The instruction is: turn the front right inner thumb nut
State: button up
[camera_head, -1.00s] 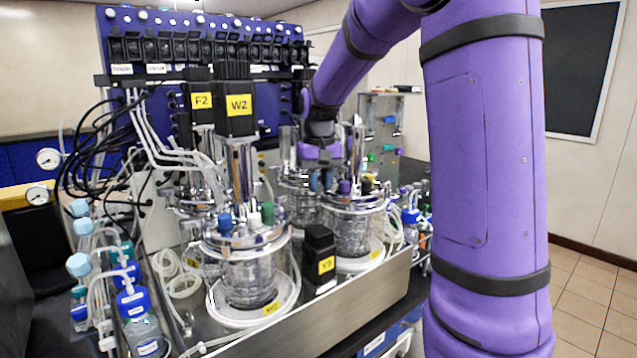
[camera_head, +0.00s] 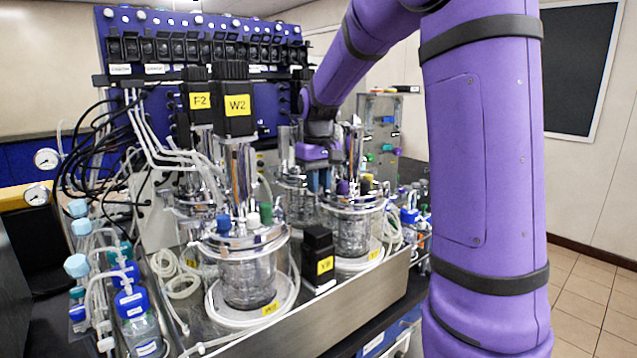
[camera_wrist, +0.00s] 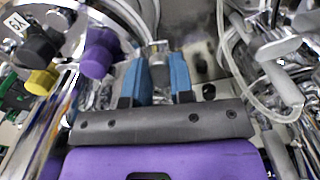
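The front right vessel (camera_head: 350,232) is a glass jar with a shiny metal head plate, to the right of the front left vessel (camera_head: 248,278). My gripper (camera_head: 319,183) points down at the left rear side of its head plate. In the wrist view my gripper (camera_wrist: 158,72) has two blue fingers standing apart. A grey metal piece (camera_wrist: 158,62), possibly the thumb nut, shows between them. Whether the fingers press on it I cannot tell. A purple cap (camera_wrist: 98,54) stands close left of the fingers. The thumb nut is too small to make out in the head view.
Tall metal motor columns rise nearby, one with a black W2 block (camera_head: 239,115). A black Y2 block (camera_head: 319,257) stands between the front vessels. Clear tubing (camera_wrist: 262,80) runs right of the fingers. Black and yellow caps (camera_wrist: 40,82) lie further left.

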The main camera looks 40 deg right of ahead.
jog(key=o, duration=0.4)
jog(key=shift+r, duration=0.1)
notch_tip(320, 180, up, 11)
dwell(0.4)
jog(key=shift+s, duration=0.1)
dwell(0.3)
jog(key=s+a+f+t, duration=0.1)
jog(key=s+a, duration=0.3)
jog(key=s, duration=0.4)
jog(key=s+a+f+n+t, duration=0.1)
jog(key=s+a+f+t, duration=0.1)
jog(key=s+a, duration=0.3)
jog(key=s+a+f+t, duration=0.2)
jog(key=s+a+f, duration=0.2)
jog(key=s, duration=0.8)
jog(key=shift+s+a, duration=0.25)
jog(key=shift+a, duration=0.1)
